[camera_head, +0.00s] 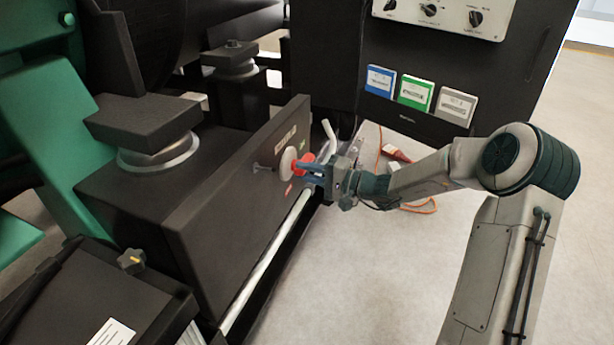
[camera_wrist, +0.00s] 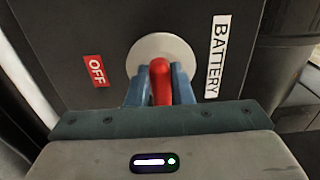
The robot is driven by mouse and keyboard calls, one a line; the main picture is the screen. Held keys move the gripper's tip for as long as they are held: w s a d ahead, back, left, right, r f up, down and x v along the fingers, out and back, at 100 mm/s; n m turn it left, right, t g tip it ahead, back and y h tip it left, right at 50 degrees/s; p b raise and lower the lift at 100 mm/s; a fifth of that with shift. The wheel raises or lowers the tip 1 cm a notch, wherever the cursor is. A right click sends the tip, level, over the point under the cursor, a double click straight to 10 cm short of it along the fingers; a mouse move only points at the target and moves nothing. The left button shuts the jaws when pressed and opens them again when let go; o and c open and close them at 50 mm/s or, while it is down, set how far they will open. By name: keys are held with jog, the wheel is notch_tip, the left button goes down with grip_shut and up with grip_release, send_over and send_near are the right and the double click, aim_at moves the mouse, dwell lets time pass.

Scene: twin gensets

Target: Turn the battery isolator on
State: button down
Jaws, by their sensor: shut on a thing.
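The battery isolator is a red handle (camera_wrist: 160,80) on a round pale disc (camera_wrist: 150,47), set on a dark panel (camera_head: 225,200). In the wrist view a white BATTERY label (camera_wrist: 218,55) is at right of the disc and a red OFF label (camera_wrist: 95,70) at left. My gripper (camera_wrist: 160,88) has its blue fingers on both sides of the red handle, shut on it. The head view shows my gripper (camera_head: 314,172) at the panel, with the red handle (camera_head: 302,163) partly hidden by the fingers.
A pale pipe (camera_head: 265,265) runs along the panel's lower edge. A grey lever (camera_head: 329,132) stands just behind my gripper. Orange cable (camera_head: 425,208) lies on the floor beyond my arm. A dark cabinet with coloured booklets (camera_head: 415,93) stands behind. Open floor (camera_head: 375,290) lies right of the panel.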

dwell(0.4)
jog(key=c, duration=1.3)
grip_release()
jog(key=shift+d, duration=0.1)
jog(key=p+v, duration=0.3)
jog(key=v, duration=1)
jog(key=shift+s+d, duration=0.1)
jog(key=shift+d, duration=0.25)
